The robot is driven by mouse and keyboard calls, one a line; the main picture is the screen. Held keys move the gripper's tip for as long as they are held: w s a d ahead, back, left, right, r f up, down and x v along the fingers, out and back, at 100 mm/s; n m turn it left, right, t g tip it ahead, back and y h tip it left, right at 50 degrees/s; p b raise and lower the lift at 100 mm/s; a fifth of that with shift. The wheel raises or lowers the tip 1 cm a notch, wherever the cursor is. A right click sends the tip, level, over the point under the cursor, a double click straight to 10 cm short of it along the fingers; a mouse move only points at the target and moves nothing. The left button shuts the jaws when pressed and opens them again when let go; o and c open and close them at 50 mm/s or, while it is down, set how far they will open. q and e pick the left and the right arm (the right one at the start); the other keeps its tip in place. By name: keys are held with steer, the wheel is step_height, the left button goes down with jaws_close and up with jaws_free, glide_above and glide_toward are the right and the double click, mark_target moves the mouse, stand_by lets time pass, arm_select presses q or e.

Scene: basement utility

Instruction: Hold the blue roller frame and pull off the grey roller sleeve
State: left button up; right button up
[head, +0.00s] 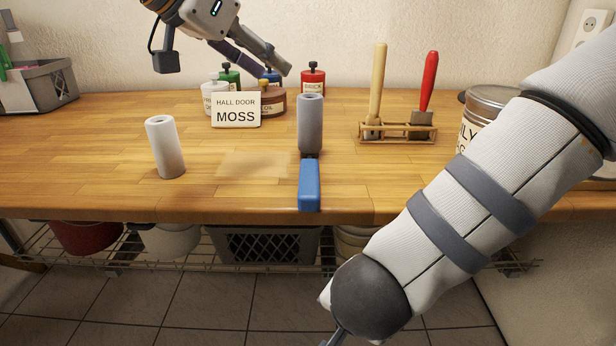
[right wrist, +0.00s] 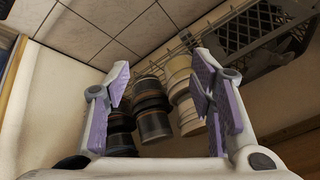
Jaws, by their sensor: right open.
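The blue roller frame (head: 309,186) shows as a blue handle at the front edge of the wooden bench. The grey roller sleeve (head: 310,125) is in line with it, just behind the handle; the rest of the frame is hidden. My left gripper (head: 284,66) hangs in the air above the back of the bench, left of the sleeve and apart from it. How far its fingers are apart is unclear. In the right wrist view my right gripper (right wrist: 162,72) is open and empty, with purple pads, facing the floor and lower shelf. In the head view its fingers are mostly out of frame.
A white sleeve (head: 165,148) stands left on the bench (head: 80,170). A "MOSS" card (head: 236,109) stands before several small paint pots. A grey crate (head: 45,85) is far left. Tubs and a crate sit below.

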steer(key=a+r+m, duration=0.2)
steer(key=a+r, duration=0.4)
steer(key=r, duration=0.7)
step_height(320, 180, up, 15)
steer(key=m+g, duration=0.2)
steer(key=m, duration=2.4)
glide_above(309, 181)
steer(key=s, duration=0.5)
steer(key=shift+t+y, duration=0.3)
steer(key=shift+y, duration=0.1)
steer(key=x, duration=1.1)
steer(key=shift+w+f, duration=0.2)
jaws_close()
